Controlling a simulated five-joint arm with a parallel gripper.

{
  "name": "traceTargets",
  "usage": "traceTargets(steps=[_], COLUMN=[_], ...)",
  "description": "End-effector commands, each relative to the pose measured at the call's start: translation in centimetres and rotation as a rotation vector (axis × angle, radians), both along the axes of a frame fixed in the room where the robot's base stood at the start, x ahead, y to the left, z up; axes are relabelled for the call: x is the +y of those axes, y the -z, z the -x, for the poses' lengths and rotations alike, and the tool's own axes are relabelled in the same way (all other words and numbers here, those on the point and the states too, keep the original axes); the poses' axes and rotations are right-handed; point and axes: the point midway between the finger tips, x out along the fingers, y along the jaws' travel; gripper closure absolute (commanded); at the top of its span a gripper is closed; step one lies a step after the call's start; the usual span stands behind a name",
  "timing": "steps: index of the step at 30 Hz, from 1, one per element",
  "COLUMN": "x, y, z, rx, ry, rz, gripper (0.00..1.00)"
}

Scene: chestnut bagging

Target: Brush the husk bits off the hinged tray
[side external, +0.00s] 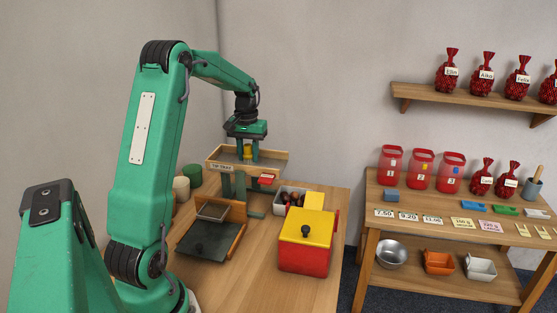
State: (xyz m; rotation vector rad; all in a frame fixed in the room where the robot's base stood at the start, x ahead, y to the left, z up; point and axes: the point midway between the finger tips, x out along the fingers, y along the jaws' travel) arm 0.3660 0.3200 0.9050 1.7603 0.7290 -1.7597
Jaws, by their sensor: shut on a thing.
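My gripper (248,142) points down over the tray and is shut on a small yellow thing (248,154), which looks like a brush handle. The lower end of the yellow thing is at or inside the tray; I cannot tell whether it touches the tray floor. Husk bits cannot be made out at this size, and part of the tray floor is hidden behind the front rim.
Below the tray stand a dark sloping board with wooden sides (208,241), a white bin of dark chestnuts (285,199) and a red box with a yellow lid (306,244). Green and cream canisters (192,175) stand at the left. A side table (455,205) is at the right.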

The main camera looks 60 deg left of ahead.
Motion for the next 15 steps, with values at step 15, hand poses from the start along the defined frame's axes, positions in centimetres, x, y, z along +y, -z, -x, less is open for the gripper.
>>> traceTargets(steps=[15], x=[1.6], y=[0.0], z=[1.6], rx=[0.0], ry=[-0.002], rz=[0.0], gripper=[0.91])
